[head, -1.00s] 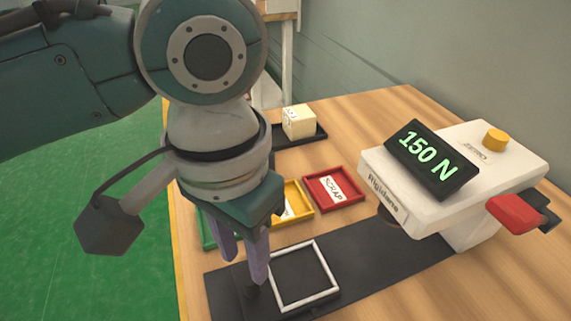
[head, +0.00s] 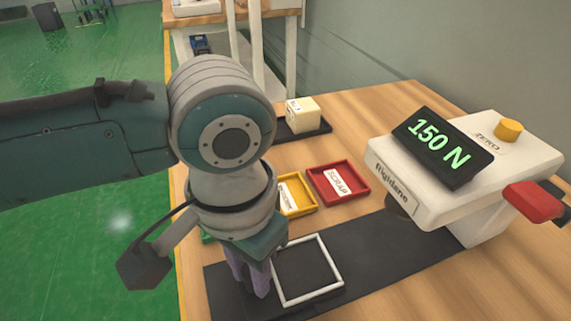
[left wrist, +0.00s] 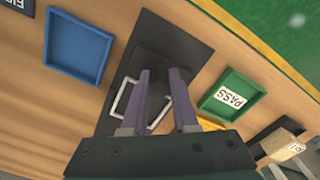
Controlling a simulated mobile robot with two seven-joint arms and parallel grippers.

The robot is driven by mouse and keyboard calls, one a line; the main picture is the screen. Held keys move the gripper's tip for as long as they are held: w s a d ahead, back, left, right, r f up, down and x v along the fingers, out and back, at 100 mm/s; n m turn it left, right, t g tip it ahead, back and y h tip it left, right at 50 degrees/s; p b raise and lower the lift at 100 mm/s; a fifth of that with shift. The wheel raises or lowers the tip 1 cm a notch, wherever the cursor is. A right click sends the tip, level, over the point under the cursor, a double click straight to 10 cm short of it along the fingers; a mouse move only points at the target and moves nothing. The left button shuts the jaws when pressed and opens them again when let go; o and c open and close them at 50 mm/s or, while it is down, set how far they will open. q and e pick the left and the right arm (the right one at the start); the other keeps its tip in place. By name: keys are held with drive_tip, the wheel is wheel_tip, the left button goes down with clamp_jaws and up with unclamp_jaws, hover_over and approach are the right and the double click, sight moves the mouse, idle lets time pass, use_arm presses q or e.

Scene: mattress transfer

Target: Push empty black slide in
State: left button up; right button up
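The black slide (head: 308,270) carries a white square outline and lies on the dark track (head: 385,240) in front of the press; no item lies inside the outline. The slide also shows in the left wrist view, where the white outline (left wrist: 122,100) is partly hidden by a finger. My left gripper (head: 248,292) points down at the slide's left end, beside the outline. Its purple fingers stand apart in the left wrist view (left wrist: 159,74), with a dark part of the slide at their tips; I cannot tell whether they touch it. My right gripper is not in view.
The white press (head: 465,180) with a "150 N" display stands at the right, its red handle (head: 535,202) sticking out. A red SCRAP tray (head: 355,203), a yellow tray (head: 311,207) and a green PASS tray (left wrist: 243,115) are near. A cream cube (head: 302,115) sits on a black tray behind.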

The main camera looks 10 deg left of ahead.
use_arm(q)
clamp_jaws()
idle(0.6)
drive_tip(key=shift+r, duration=0.1)
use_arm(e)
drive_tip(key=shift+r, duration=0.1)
